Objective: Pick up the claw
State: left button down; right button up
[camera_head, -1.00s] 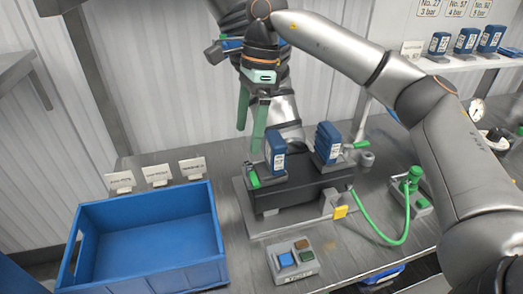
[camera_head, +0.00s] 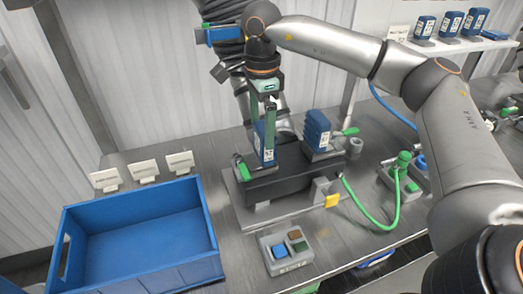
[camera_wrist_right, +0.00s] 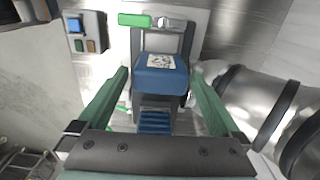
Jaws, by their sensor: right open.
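No part plainly looks like a claw by name. A dark blue labelled block (camera_head: 260,135) stands upright at the left end of a black fixture (camera_head: 290,180). My right gripper (camera_head: 269,162) points down with its green fingers spread over this block and partly hides it. In the right wrist view the block (camera_wrist_right: 160,75) lies between the open fingers (camera_wrist_right: 163,85), with gaps visible on both sides; I see no grip on it. A second blue block (camera_head: 317,130) stands at the fixture's right end. I cannot make out my left gripper.
A blue open crate (camera_head: 68,262), empty inside, stands at the left, with several white cards (camera_head: 143,171) behind it. A button box (camera_head: 285,252) sits in front of the fixture. A green hose (camera_head: 385,225) loops at the right. A shelf (camera_head: 455,45) holds several blue blocks.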

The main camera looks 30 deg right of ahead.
aim_at(259, 147)
jog(key=shift+f, duration=1.4)
jog(key=shift+c, duration=0.4)
jog(key=shift+r, duration=0.1)
grip_shut()
